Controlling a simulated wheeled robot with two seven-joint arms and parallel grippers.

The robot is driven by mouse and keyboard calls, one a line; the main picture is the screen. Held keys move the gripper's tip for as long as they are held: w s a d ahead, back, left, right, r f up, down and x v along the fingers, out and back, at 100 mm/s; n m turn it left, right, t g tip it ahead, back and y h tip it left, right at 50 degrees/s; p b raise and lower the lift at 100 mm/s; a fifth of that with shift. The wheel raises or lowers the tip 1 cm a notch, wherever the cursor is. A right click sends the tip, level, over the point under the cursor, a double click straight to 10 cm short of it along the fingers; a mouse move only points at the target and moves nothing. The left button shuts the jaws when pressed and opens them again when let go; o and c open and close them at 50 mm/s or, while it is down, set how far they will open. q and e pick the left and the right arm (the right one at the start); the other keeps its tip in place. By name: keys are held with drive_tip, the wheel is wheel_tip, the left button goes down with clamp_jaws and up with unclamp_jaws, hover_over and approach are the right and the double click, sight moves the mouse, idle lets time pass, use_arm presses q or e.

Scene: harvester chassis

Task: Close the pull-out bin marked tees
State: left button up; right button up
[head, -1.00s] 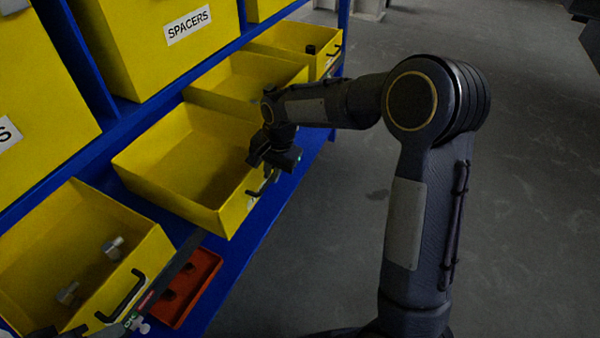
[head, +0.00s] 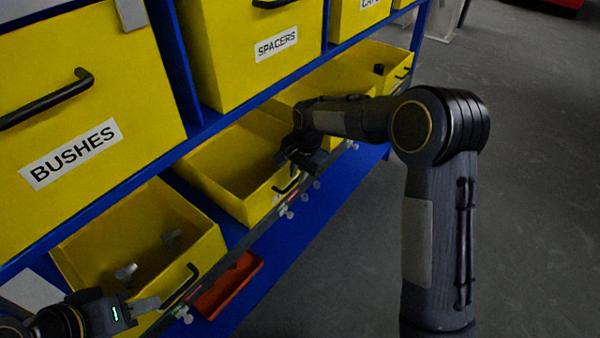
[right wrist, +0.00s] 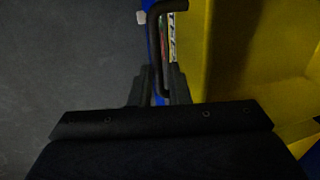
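The pull-out bin (head: 235,190) is the open, empty-looking yellow bin in the middle of the lower row in the head view. In the right wrist view its yellow wall (right wrist: 225,50) fills the right side, and a partly hidden label (right wrist: 170,38) seems to read TEES. Its black handle (right wrist: 160,45) also shows in the head view (head: 287,186). My right gripper (right wrist: 157,90) is open at the handle, its fingers apart near the handle's lower end; contact cannot be told. My left gripper (head: 143,305) is at the lower left, near another open bin's front; its fingers are not clear.
That open yellow bin (head: 75,255) at lower left holds grey fittings. An orange tray (head: 228,287) lies on the blue shelf below. More open bins (head: 350,75) stand farther back. Closed bins marked BUSHES (head: 70,110) and SPACERS (head: 250,50) are above. Floor at right is clear.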

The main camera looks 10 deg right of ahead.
drive_tip(key=o, duration=0.4)
drive_tip(key=shift+w+a, duration=0.15)
drive_tip(key=shift+c, duration=0.2)
wheel_tip(320, 180, up, 8)
drive_tip(key=s+d+p, duration=0.1)
drive_tip(key=shift+s+f, duration=0.15)
